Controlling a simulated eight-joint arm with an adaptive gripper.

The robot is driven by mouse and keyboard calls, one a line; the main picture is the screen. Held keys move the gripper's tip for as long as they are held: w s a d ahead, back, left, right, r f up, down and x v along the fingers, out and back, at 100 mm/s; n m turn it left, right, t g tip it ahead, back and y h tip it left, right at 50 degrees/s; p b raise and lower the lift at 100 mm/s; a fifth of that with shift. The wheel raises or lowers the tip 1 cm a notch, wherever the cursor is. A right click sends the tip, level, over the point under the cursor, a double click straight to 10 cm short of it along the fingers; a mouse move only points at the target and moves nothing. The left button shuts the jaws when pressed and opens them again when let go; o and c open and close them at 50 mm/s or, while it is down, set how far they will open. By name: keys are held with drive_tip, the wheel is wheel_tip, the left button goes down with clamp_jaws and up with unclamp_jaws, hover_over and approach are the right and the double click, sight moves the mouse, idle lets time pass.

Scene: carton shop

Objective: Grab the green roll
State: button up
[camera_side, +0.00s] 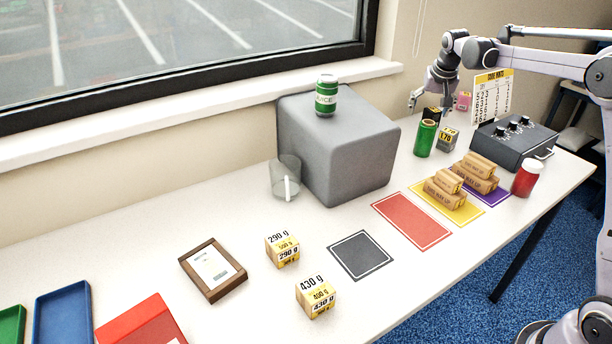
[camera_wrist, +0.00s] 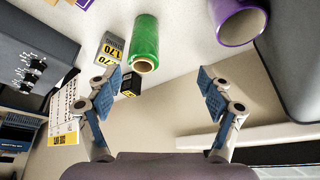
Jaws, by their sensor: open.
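The green roll (camera_side: 425,138) stands upright on the white table, to the right of the grey block. In the wrist view the green roll (camera_wrist: 146,38) shows ahead of the fingers, near the middle of their gap. My gripper (camera_side: 431,98) is above and behind the roll in the side view, and apart from it. In the wrist view my gripper (camera_wrist: 160,85) has its two blue-padded fingers spread wide with nothing between them.
The large grey block (camera_side: 345,150) carries a green-and-white can (camera_side: 326,96). A purple roll (camera_wrist: 238,20) stands near the green one. A grey 1.70 box (camera_side: 448,139) and a black box (camera_side: 431,114) stand close by. A dark knobbed console (camera_side: 512,140) is at right.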

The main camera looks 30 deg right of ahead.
sight(426, 135)
drive_tip(key=shift+m+g, duration=0.3)
drive_tip(key=shift+m, duration=0.1)
drive_tip(key=d, duration=0.1)
drive_tip(key=w+d+f, duration=0.1)
drive_tip(key=d+f, duration=0.1)
drive_tip(key=d, duration=0.1)
drive_tip(key=shift+w+f, duration=0.2)
drive_tip(key=shift+f, duration=0.05)
drive_tip(key=shift+w+d+f, duration=0.1)
drive_tip(key=shift+d+f, duration=0.05)
drive_tip(key=shift+f, duration=0.2)
drive_tip(key=shift+x, duration=5.1)
drive_tip(key=c, duration=1.4)
